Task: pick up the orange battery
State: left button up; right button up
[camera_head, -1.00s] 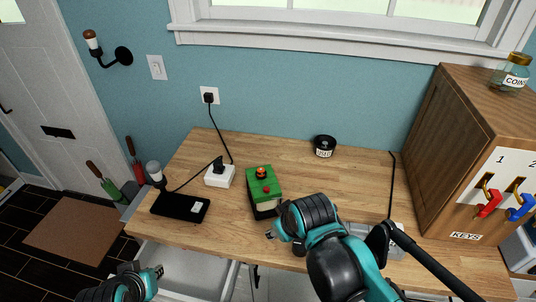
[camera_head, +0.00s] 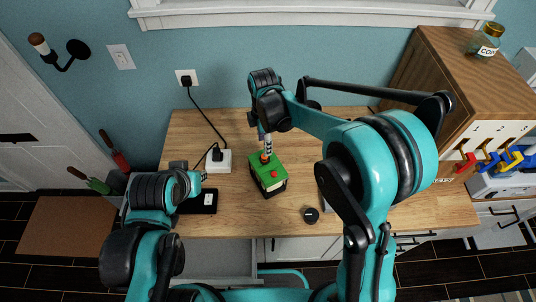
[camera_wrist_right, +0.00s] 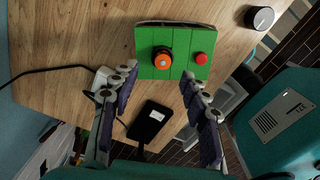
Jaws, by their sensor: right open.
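A green box (camera_head: 272,185) stands upright on the wooden desk, with a red button and a round orange piece on top. That orange piece, which looks like the orange battery (camera_wrist_right: 163,58), sits upright in the box inside a dark ring; in the head view (camera_head: 265,157) it is partly covered by my fingertips. My right gripper (camera_head: 266,148) points down just above it. In the right wrist view my right gripper (camera_wrist_right: 160,78) is open, its fingers spread to either side of the orange top, with nothing between them. My left gripper (camera_head: 202,178) is over the desk's left part, above the black tablet.
A white plug block (camera_head: 219,160) with a cord stands just left of the green box. The black tablet (camera_head: 201,202) lies at the left front. A black round knob (camera_head: 311,215) is near the front edge. The wooden key cabinet (camera_head: 440,85) stands at the right.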

aim_at(265, 159)
jog(key=f, duration=0.6)
jog(key=shift+s+f, duration=0.15)
jog(key=shift+s, duration=0.15)
grip_shut()
